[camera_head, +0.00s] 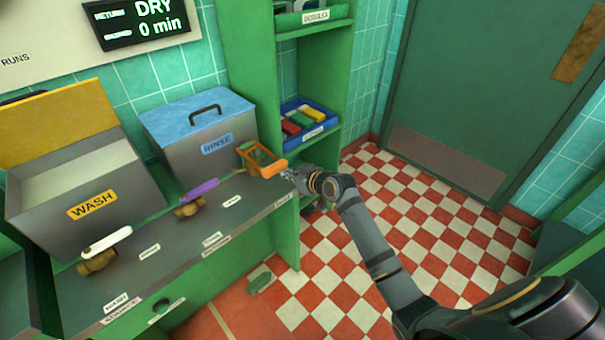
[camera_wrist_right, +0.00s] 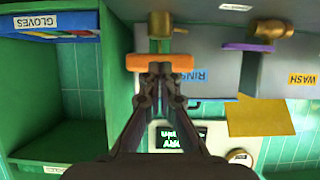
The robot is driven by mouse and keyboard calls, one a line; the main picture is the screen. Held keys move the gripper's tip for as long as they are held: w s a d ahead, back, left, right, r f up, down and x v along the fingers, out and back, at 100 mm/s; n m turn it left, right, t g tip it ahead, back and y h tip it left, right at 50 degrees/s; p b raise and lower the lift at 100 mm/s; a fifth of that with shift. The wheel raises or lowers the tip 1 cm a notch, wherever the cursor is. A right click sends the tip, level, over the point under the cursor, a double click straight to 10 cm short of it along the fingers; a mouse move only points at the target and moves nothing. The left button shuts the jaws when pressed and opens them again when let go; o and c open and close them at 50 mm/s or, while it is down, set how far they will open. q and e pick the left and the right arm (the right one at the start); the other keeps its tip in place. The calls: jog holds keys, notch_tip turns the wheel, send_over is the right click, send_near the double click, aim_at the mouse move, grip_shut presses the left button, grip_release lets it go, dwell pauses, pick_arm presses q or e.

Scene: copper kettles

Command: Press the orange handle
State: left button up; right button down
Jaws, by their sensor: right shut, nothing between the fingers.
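The orange handle (camera_head: 267,168) is at the right end of the grey counter, right of the rinse tank, with an orange frame beside it. In the right wrist view the orange handle (camera_wrist_right: 160,63) lies across the picture just beyond my fingertips. My right gripper (camera_head: 287,172) is shut and empty, with its tips at the right end of the handle. In the wrist view the right gripper (camera_wrist_right: 160,72) overlaps the handle's edge; I cannot tell for sure whether it touches. My left gripper is not in view.
A purple handle (camera_head: 203,189) and a white handle (camera_head: 107,241) sit on brass valves along the counter. The wash tank (camera_head: 70,190) and the blue-lidded rinse tank (camera_head: 205,145) stand behind. A green shelf holds a blue bin (camera_head: 308,118).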

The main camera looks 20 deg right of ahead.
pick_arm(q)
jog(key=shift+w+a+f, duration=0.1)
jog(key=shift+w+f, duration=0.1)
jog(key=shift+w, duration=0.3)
pick_arm(e)
jog(key=v, duration=0.6)
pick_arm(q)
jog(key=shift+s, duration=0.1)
pick_arm(e)
jog(key=shift+s+d, duration=0.1)
jog(key=shift+s, duration=0.05)
dwell(1.6)
